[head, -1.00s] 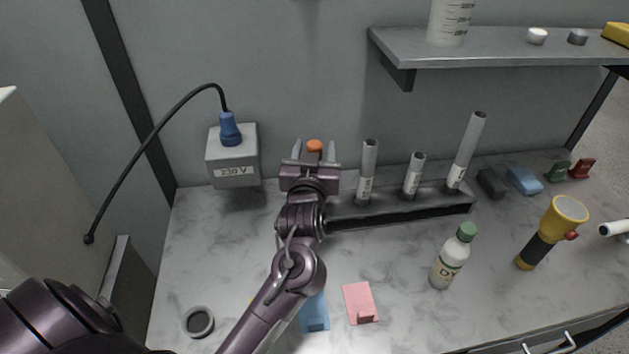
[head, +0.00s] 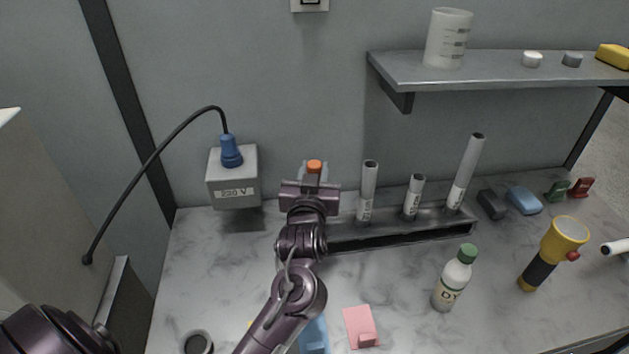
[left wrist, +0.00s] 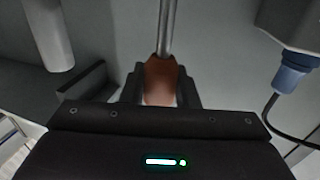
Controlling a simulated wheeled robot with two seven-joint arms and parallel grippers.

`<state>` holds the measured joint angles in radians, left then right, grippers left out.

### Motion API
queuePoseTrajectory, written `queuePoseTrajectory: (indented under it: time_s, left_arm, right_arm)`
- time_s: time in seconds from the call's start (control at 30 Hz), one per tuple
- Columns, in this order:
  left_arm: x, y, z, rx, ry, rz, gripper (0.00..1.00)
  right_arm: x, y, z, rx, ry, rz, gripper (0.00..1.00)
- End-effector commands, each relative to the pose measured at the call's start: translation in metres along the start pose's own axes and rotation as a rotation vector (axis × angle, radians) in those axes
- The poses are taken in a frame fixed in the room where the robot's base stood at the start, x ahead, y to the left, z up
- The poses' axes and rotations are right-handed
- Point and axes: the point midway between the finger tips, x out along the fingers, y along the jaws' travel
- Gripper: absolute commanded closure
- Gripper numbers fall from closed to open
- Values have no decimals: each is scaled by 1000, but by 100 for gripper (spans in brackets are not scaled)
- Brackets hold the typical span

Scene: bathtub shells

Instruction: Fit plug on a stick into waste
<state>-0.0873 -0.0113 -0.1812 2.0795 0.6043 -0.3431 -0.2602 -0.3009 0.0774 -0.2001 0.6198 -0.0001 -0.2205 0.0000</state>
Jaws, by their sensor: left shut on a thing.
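My left gripper (head: 314,172) is shut on the orange handle (head: 314,165) of a stick, close to the back wall and left of the tube rack. In the left wrist view the orange-brown handle (left wrist: 162,82) sits between the jaws (left wrist: 160,88), and a thin metal rod (left wrist: 167,28) runs on from it. The plug end of the stick does not show. A grey ring with a dark middle (head: 197,343) is at the lower left of the counter, cut by the picture edge; I cannot tell whether it is the waste. My right gripper is out of view.
A rack (head: 400,237) holds several upright tubes. A 230 V box (head: 233,178) with a blue plug (head: 230,151) and cable is on the wall. A bottle (head: 453,280), torch (head: 553,252), pink piece (head: 360,326) and blue piece (head: 314,337) stand on the counter. A shelf (head: 500,69) overhangs right.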

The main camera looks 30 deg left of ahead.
Motion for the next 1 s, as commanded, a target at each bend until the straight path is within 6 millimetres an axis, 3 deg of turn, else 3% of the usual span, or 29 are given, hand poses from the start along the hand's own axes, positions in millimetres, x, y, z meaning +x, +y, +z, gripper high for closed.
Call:
queuePoseTrajectory:
  time_s: [0.27, 0.8, 1.0]
  left_arm:
    - [0, 0, -40, -6, 8, 0, 100]
    - [0, 0, -164, -5, 7, 1, 100]
    - [0, 0, -188, -3, 4, 1, 100]
  right_arm:
    - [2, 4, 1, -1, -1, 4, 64]
    - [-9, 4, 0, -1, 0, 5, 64]
    - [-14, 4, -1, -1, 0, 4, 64]
